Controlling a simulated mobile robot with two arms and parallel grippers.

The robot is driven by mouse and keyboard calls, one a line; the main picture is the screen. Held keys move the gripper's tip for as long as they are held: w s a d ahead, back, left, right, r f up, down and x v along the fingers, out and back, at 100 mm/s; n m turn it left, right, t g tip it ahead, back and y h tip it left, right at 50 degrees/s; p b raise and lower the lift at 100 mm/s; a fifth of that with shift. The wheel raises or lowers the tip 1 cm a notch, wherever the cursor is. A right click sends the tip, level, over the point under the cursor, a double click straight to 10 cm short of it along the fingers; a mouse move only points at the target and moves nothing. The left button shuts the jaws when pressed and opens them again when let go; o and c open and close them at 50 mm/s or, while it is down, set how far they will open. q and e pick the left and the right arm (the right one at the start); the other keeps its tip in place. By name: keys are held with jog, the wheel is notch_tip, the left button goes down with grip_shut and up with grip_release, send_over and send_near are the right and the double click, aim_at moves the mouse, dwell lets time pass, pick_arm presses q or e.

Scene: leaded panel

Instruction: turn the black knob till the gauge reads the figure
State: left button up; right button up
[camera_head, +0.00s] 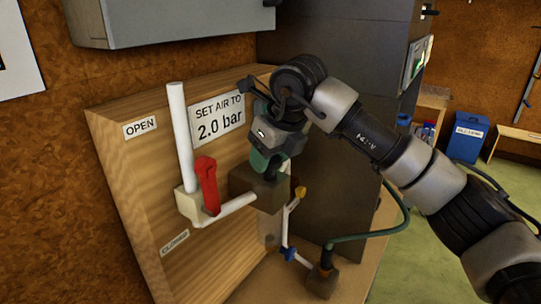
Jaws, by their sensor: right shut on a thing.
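My right gripper (267,163) comes in from the right and reaches down onto the top of a brown block-shaped regulator body (262,190) on the wooden board. It is shut on what I take to be the black knob, which is mostly hidden between the fingers. The gauge does not show; my gripper and arm cover that area, so I cannot read it. A sign (218,118) above reads "SET AIR TO 2.0 bar". My left gripper is not in view.
A red lever (208,184) sits on a white pipe, between the OPEN label (140,127) and CLOSED label (174,242). Yellow (300,192) and blue (288,254) fittings are below right. A green hose (372,236) runs to a block at the bench's front. A grey cabinet (170,22) overhangs above.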

jog(key=n, duration=0.2)
jog(key=shift+w+n+g+y+b, duration=0.1)
jog(key=shift+n+g+y+b, duration=0.2)
jog(key=shift+n+y, duration=0.1)
jog(key=n+g, duration=0.1)
jog(key=n, duration=0.1)
jog(key=shift+r+n+y, duration=0.15)
jog(key=shift+n+y, duration=0.15)
jog(key=n+g+p, duration=0.1)
jog(key=n+p, duration=0.1)
jog(key=n, duration=0.2)
jog(key=shift+r+n+g, duration=0.1)
jog(key=shift+n+g, duration=0.2)
jog(key=shift+g, duration=0.1)
jog(key=shift+w+n+g+p, duration=0.15)
jog(key=shift+n+g+p, duration=0.7)
jog(key=shift+n, duration=1.25)
jog(key=o, duration=0.9)
jog(key=shift+d, duration=0.1)
